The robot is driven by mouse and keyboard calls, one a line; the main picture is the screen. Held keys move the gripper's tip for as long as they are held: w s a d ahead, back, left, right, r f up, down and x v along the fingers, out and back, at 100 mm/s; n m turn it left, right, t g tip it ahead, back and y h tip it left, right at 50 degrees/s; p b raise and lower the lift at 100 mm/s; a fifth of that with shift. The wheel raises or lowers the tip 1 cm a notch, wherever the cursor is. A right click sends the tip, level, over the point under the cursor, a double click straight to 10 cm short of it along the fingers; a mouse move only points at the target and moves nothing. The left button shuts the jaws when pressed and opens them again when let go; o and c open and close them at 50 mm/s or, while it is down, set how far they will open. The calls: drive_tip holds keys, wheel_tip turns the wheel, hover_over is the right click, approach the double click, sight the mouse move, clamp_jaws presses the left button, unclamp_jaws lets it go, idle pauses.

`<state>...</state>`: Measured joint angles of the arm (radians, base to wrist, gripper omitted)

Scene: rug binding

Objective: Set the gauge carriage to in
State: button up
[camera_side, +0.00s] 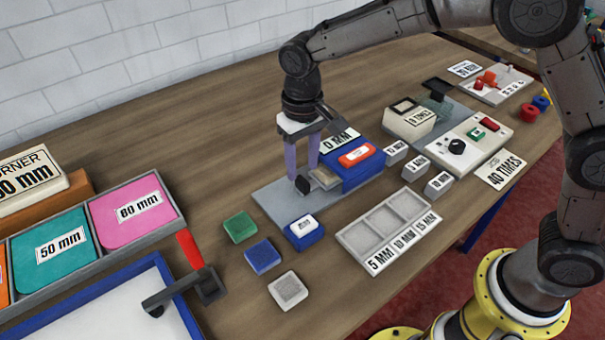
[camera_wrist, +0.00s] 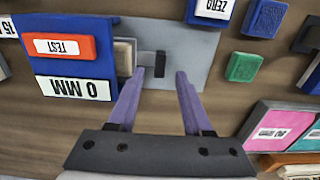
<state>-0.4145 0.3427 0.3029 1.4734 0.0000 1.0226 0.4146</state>
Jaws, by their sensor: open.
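The gauge is a blue box (camera_side: 362,172) with an orange TEST button and a 0 MM label, on a grey base plate (camera_side: 268,205). Its carriage, a beige block (camera_side: 325,178) with a black handle (camera_side: 302,185), sticks out of the box's side over the plate. In the wrist view the beige block (camera_wrist: 124,58) meets the blue box (camera_wrist: 75,60), and the black handle (camera_wrist: 159,64) stands out to its right. My gripper (camera_side: 301,172) is open above the plate at the handle. In the wrist view its fingertips (camera_wrist: 160,73) lie either side of the handle's end; contact cannot be told.
A blue ZERO block (camera_side: 304,232) sits by the plate's front edge. Green (camera_side: 240,227), blue (camera_side: 262,254) and grey (camera_side: 288,291) blocks lie nearby. A three-compartment tray (camera_side: 350,238) and small labelled blocks (camera_side: 416,166) are on the right.

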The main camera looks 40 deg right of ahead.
sight(302, 180)
drive_tip(key=shift+f, duration=1.9)
clamp_jaws()
drive_tip(key=shift+r, duration=0.1)
